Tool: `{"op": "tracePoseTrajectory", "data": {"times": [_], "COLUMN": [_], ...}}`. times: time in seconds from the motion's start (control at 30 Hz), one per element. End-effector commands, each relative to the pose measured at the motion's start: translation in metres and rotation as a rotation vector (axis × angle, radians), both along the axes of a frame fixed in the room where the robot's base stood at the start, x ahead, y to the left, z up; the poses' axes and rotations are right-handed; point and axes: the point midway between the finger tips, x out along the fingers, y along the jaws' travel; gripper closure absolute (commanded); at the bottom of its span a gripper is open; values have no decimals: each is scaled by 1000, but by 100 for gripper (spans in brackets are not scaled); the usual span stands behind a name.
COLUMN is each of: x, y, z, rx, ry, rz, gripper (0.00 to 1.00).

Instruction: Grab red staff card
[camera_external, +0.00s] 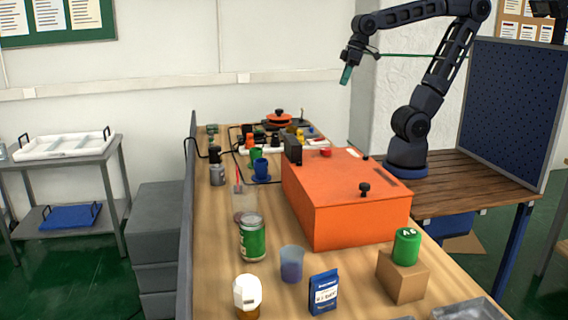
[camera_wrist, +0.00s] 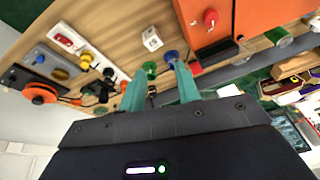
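I cannot pick out a red staff card with certainty. In the external view a thin red upright piece (camera_external: 238,174) shows by a pale, clear-looking item on the table, left of the orange box; it is too small to identify. In the wrist view a small red patch (camera_wrist: 195,69) shows just right of the right fingertip, and I cannot tell what it is. My gripper (camera_external: 346,75) is high above the table, beyond the orange box. In the wrist view my gripper (camera_wrist: 159,70) has its teal fingers apart with nothing held between them.
A large orange box (camera_external: 345,222) with a black knob (camera_external: 364,188) fills the table's middle. A green can (camera_external: 252,238), blue cup (camera_external: 291,266), white-capped bottle (camera_external: 247,292) and green cylinder (camera_external: 406,247) on a cardboard block stand nearer. Small items crowd the far end. Air around my gripper is clear.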

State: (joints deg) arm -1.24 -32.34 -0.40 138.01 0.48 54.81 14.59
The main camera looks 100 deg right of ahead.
Motion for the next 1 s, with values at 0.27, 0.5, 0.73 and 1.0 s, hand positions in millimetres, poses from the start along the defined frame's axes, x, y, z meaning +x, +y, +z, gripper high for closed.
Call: {"op": "tracePoseTrajectory", "data": {"times": [0.27,0.5,0.73,1.0], "x": [76,142,205,278], "y": [7,15,25,38], "z": [4,-6,-26,-65], "rx": [82,138,177,209], "ry": [67,121,170,221], "rz": [-220,-418,-609,-838], "gripper": [67,67,67,67]}}
